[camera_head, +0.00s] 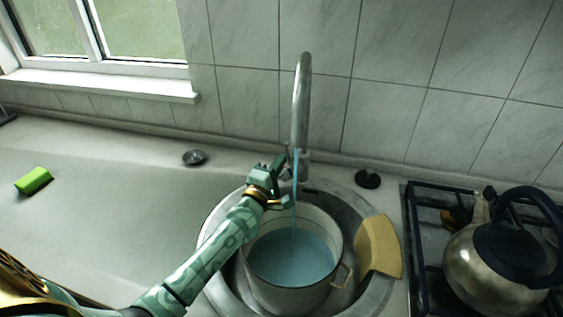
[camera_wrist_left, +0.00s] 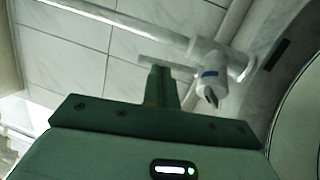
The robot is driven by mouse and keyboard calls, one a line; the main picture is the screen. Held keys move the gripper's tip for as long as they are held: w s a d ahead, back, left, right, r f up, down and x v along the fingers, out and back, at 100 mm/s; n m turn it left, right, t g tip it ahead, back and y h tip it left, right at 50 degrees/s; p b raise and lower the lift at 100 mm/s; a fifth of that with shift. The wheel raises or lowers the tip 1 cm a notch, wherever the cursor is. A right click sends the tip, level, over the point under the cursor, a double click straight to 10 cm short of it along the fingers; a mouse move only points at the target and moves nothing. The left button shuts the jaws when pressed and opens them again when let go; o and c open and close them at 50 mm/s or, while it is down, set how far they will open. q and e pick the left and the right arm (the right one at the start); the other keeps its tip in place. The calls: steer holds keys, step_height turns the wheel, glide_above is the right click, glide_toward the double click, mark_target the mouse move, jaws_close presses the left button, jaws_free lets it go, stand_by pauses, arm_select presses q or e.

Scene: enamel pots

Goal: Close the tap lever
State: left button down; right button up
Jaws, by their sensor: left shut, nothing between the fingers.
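The tall curved metal tap (camera_head: 301,100) stands at the back of the round sink (camera_head: 213,232). A thin blue stream of water (camera_head: 294,215) runs from it into the enamel pot (camera_head: 338,245), which holds blue water. My left gripper (camera_head: 279,163) is shut and empty, just left of the tap's base. The wrist view shows its closed fingers (camera_wrist_left: 160,85) close to the pale tap body (camera_wrist_left: 211,72). A thin bar, seemingly the tap lever (camera_wrist_left: 150,58), shows behind the fingertips; I cannot tell whether they touch it. My right gripper is not in view.
A yellow cloth or sponge (camera_head: 379,247) lies at the sink's right side. A kettle (camera_head: 495,260) stands on the stove (camera_head: 421,255) at right. A black plug (camera_head: 367,179), a metal drain cover (camera_head: 194,157) and a green sponge (camera_head: 33,180) lie on the counter. The left counter is mostly clear.

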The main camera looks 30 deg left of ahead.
mark_target(288, 155)
arm_select(q)
steer(key=shift+w+r, duration=0.1)
steer(key=shift+w, duration=0.45)
steer(key=shift+w+r, duration=0.25)
steer(key=shift+r, duration=0.05)
steer(key=shift+w+d+r+p, duration=0.2)
steer(key=shift+w+r+p, duration=0.1)
steer(key=shift+w+p, duration=0.3)
steer(key=shift+s+f, duration=0.1)
